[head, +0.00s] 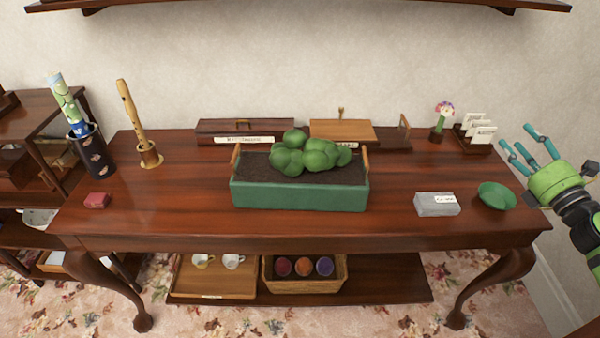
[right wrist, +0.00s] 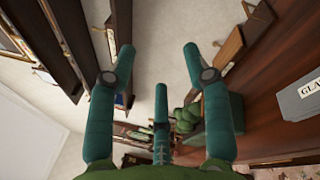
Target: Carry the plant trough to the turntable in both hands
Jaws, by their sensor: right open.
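The plant trough (head: 300,195) is a green rectangular box with dark soil, round green bushes and a wooden handle at each end. It stands on the middle of the wooden table, near the front. In the right wrist view the trough (right wrist: 236,112) shows partly, behind the fingers. My right gripper (head: 527,147) is open and empty, off the table's right end and well apart from the trough. Its spread fingers show in the right wrist view (right wrist: 160,85). My left gripper is not in view. I cannot pick out a turntable for certain.
A grey labelled box (head: 436,205) and a green bowl (head: 497,197) stand right of the trough. A red block (head: 97,200), a dark vase (head: 90,155) and a flute on a stand (head: 150,157) are at left. Wooden boxes (head: 245,128) stand behind. Table surface beside the trough is clear.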

